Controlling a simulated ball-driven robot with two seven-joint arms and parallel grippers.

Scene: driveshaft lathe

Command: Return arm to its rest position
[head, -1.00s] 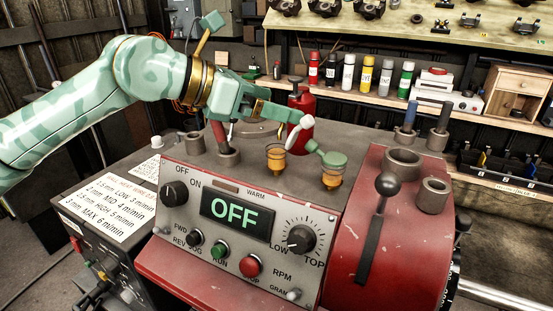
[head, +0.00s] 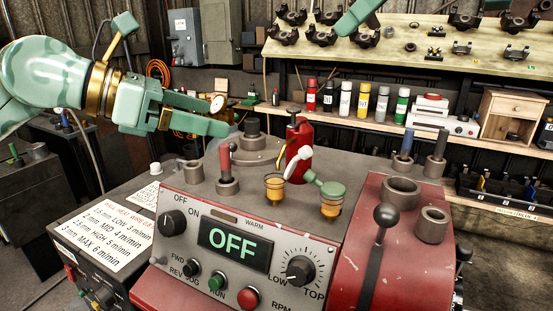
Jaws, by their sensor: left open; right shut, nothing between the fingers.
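My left gripper (head: 222,116) is pale green and reaches in from the left. It is open, with its fingers pointing right above the back of the red and grey lathe headstock (head: 165,240). A round brass-rimmed part with a pale face (head: 218,104) shows by its upper finger; I cannot tell whether they touch. My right gripper (head: 348,24) shows only in part at the top edge, in front of the upper shelf, shut and empty. Two amber oil cups (head: 274,189) (head: 331,203) stand on the headstock, below and right of the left gripper.
A red oil can (head: 299,150) stands behind the cups. A red-handled lever (head: 226,158) rises below the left gripper. A black-knobbed lever (head: 385,216) is on the right. Shelves with spray cans (head: 363,100) run along the back.

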